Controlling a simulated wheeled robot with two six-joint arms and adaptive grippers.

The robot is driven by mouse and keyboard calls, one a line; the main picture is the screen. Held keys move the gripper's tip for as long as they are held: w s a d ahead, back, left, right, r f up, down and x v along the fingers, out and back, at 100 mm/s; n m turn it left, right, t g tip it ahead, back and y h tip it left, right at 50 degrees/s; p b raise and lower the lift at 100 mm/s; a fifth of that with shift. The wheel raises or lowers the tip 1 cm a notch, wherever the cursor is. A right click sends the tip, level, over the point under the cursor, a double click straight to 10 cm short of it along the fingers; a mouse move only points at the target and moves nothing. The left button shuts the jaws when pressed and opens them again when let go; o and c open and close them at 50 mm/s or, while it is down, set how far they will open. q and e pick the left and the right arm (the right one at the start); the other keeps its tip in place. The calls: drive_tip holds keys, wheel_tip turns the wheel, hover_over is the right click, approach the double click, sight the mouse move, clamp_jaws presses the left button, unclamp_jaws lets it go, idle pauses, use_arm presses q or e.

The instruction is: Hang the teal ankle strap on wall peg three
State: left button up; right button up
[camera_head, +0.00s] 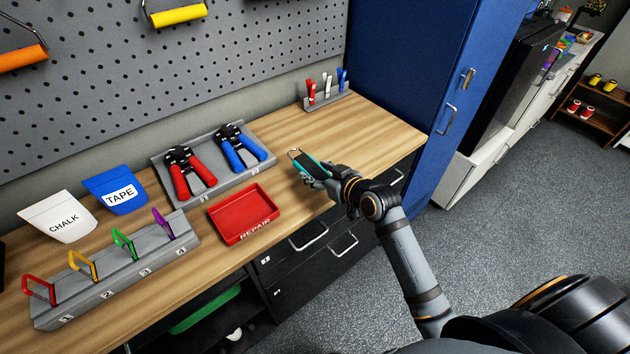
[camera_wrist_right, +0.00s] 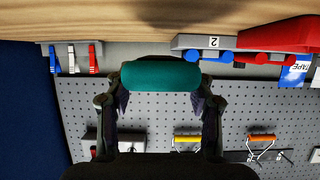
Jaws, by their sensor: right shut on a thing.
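The teal ankle strap (camera_head: 318,163) is held above the wooden bench, with a metal ring at its left end. In the right wrist view the teal strap (camera_wrist_right: 160,75) lies across between the two fingers as a padded roll. My right gripper (camera_head: 313,172) is shut on it; the fingers (camera_wrist_right: 160,88) touch both its ends. The grey pegboard wall (camera_head: 230,45) stands behind the bench, and its hanging handles show. I cannot tell which peg is number three. My left gripper is not in view.
A red repair tray (camera_head: 243,236) and a grey holder (camera_head: 164,160) with red and blue grip trainers sit left of the gripper. A numbered carabiner rack (camera_head: 115,275) is at front left. A blue cabinet (camera_head: 420,75) bounds the right. Bench space around the gripper is clear.

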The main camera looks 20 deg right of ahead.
drive_tip(key=shift+w+a+f, duration=0.1)
drive_tip(key=shift+w+f, duration=0.2)
drive_tip(key=shift+f, duration=0.4)
drive_tip(key=shift+w+a+f, duration=0.1)
drive_tip(key=shift+w+f, duration=0.15)
drive_tip(key=shift+f, duration=0.45)
drive_tip(key=shift+w+f+p, duration=0.1)
drive_tip(key=shift+f+p, duration=0.25)
drive_tip(key=shift+p, duration=0.3)
drive_tip(key=shift+f, duration=0.35)
drive_tip(key=shift+f, duration=0.1)
drive_tip(key=shift+f+b, duration=0.15)
drive_tip(key=shift+b, duration=0.15)
drive_tip(key=o, duration=1.2)
drive_tip(key=shift+o, duration=0.2)
